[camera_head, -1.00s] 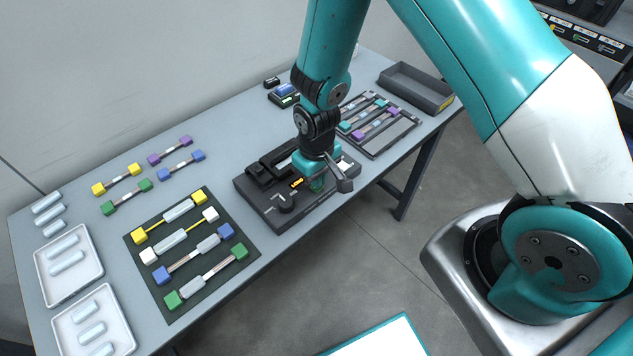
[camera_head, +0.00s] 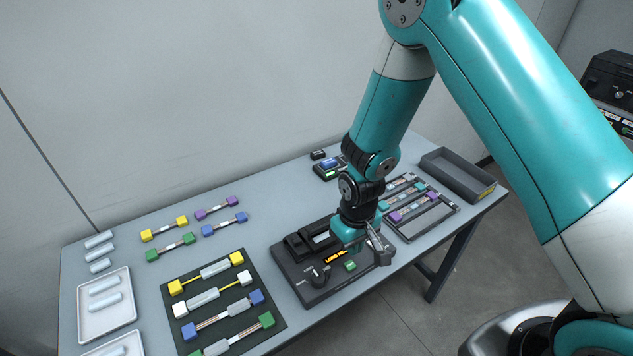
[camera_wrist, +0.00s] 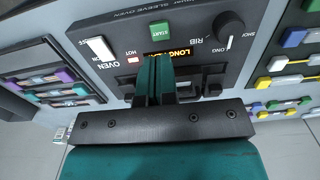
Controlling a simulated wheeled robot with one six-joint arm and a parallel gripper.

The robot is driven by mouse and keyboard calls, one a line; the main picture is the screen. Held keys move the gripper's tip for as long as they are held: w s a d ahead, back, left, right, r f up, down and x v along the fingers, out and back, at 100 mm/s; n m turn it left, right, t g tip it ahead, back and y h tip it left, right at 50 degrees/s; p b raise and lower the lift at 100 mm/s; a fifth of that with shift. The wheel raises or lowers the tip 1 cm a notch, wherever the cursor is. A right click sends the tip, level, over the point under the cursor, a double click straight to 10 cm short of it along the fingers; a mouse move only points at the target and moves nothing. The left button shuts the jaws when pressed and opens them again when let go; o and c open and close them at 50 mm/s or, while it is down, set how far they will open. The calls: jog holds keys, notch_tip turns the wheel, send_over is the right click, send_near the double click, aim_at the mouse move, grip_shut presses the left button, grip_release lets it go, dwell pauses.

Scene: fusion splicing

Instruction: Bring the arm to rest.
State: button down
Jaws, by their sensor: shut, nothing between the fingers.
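My gripper (camera_head: 378,246) is over the right part of the dark sleeve oven (camera_head: 296,279) on the table. Its two teal fingers (camera_wrist: 154,78) are together with nothing between them. In the wrist view they point at the oven's panel, just below the green START button (camera_wrist: 162,31) and across the lit LONG display (camera_wrist: 167,52). I cannot tell how far the fingertips are from the panel. My arm reaches down from the upper right of the head view.
A dark mat (camera_head: 213,311) with several splice pieces lies left of the oven. A rack (camera_head: 424,226) with coloured pieces and an empty grey bin (camera_head: 459,176) stand to the right. White trays (camera_head: 105,321) are at the far left. Open wall space lies behind the table.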

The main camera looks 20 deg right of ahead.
jog(key=s+a+r+n+y, duration=0.1)
jog(key=s+a+r, duration=0.15)
jog(key=r, duration=0.55)
jog(key=s+a+r+y, duration=0.1)
jog(key=s+r, duration=0.2)
jog(key=r, duration=0.5)
jog(key=s+a+r+n+y, duration=0.1)
jog(key=s+r, duration=0.2)
jog(key=r, duration=0.5)
jog(key=s+r+n+y, duration=0.1)
jog(key=s+r, duration=0.5)
jog(key=s, duration=0.4)
jog(key=shift+r, duration=0.15)
dwell(4.4)
